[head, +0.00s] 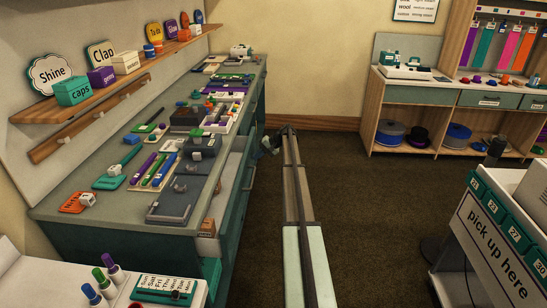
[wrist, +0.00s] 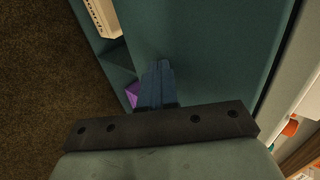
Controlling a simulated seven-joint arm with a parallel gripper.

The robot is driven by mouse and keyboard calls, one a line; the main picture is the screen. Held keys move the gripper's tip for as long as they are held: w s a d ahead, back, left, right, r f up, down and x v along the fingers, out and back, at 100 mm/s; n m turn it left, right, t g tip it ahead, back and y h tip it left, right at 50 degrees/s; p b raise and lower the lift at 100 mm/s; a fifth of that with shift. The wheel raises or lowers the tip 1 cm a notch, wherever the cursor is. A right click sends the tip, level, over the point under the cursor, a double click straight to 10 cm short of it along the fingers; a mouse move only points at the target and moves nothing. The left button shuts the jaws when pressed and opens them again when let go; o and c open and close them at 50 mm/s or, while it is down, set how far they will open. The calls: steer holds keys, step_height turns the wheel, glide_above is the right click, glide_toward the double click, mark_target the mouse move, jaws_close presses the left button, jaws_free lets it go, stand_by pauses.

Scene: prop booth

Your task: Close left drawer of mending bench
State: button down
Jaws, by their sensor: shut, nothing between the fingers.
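A long teal counter (head: 118,222) runs along the left wall. A drawer (head: 233,160) seems to stand out from its front side, its inside pale grey. My gripper (head: 268,146) is beside that side, at the end of my outstretched arm. In the wrist view my gripper (wrist: 157,68) is shut and empty, its blue fingers close over a teal panel (wrist: 215,45); whether they touch it I cannot tell. A wooden bench with ribbons (head: 390,54) stands at the back right; its teal left drawer (head: 430,95) looks shut. No sign names either as the mending bench.
Many small kits and tools crowd the counter top. A "pick up here" cart (head: 492,246) stands at the right front, and a white table (head: 120,292) with markers at the left front. The brown carpet (head: 375,225) between them is clear.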

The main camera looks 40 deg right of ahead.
steer(key=w+a, duration=0.7)
